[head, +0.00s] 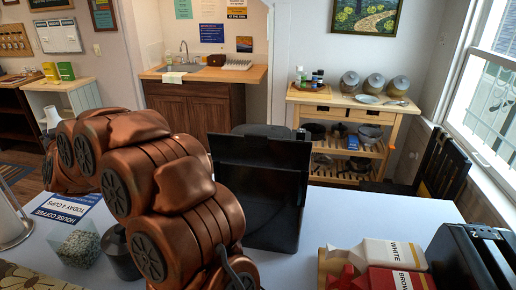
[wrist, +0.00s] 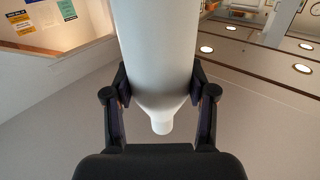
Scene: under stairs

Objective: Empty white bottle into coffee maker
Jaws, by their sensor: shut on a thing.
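The white bottle (wrist: 155,50) fills the upper middle of the wrist view, with its narrow neck pointing toward the bottom of that picture. My gripper (wrist: 159,85) is shut on it, one finger against each side near where the body narrows. The bottle's far end is out of frame, and I cannot see its contents. The black coffee maker (head: 262,190) stands on the white table in the middle of the head view, just right of my copper-coloured arm. In the head view my arm hides the gripper; a small white shape (head: 52,118) beyond it may be part of the bottle.
The white table (head: 400,215) also holds a glass of pale granules (head: 77,246), a dark cup (head: 119,255), a house coffee sign (head: 66,206), a tray of white and red cartons (head: 380,258) and a black toaster (head: 478,255). Bare table lies right of the coffee maker.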

